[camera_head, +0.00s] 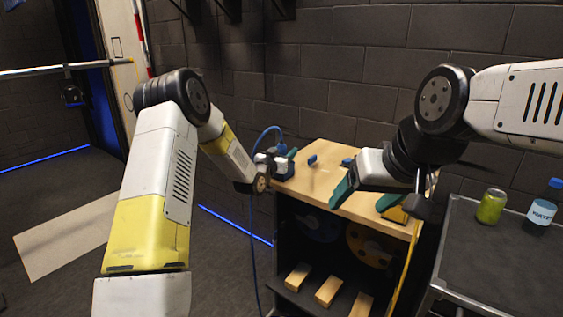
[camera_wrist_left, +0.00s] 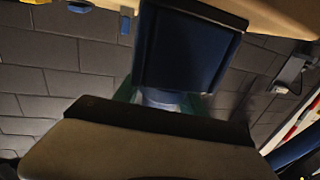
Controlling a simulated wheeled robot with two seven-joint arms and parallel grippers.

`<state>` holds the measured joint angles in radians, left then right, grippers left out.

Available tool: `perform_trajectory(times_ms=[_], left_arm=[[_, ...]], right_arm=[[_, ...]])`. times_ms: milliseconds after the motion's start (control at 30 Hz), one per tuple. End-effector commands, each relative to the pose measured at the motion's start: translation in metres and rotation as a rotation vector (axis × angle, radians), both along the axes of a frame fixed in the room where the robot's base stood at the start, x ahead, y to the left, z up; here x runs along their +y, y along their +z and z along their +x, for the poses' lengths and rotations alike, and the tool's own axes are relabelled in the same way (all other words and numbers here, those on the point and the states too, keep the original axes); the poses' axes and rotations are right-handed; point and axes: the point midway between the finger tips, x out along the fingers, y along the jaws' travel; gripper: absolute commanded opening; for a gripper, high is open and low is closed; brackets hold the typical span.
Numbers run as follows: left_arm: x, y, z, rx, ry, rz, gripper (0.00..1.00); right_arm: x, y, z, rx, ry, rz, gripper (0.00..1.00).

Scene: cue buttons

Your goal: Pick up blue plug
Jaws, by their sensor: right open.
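The blue plug (camera_head: 285,171) is at the left edge of the wooden tabletop (camera_head: 320,180), with a blue cable (camera_head: 256,220) looping above it and hanging down. My left gripper (camera_head: 284,160) is at the plug. In the left wrist view the plug is a dark blue block (camera_wrist_left: 190,50) with a paler round neck. The green fingers of my left gripper (camera_wrist_left: 160,97) are on both sides of that neck and appear closed on it. My right gripper (camera_head: 367,196) is open above the right part of the tabletop, its green fingers apart, with nothing seen between them.
Small blue pieces (camera_head: 312,160) sit at the back of the tabletop. A yellow object (camera_head: 397,214) is near the right gripper. A dark cart (camera_head: 490,255) at the right holds a green can (camera_head: 491,207) and a bottle (camera_head: 543,208). Wooden blocks (camera_head: 329,291) lie on the lower shelf.

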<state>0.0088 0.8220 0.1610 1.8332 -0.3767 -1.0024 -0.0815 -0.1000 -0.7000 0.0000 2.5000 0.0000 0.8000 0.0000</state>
Motion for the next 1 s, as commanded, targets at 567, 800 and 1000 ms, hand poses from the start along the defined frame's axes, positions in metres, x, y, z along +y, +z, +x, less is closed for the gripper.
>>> perform_trajectory(times_ms=[567,800,1000], left_arm=[[0.000,0.001,0.000,-0.001,0.000,0.000,0.00],[0.000,0.031,0.000,-0.006,0.000,0.001,0.00],[0.000,0.072,0.000,-0.005,0.000,0.000,0.00]], right_arm=[[0.000,0.000,0.000,0.000,0.000,0.000,0.75],[0.000,0.000,0.000,0.000,0.000,0.000,0.75],[0.000,0.000,0.000,0.000,0.000,0.000,0.75]])
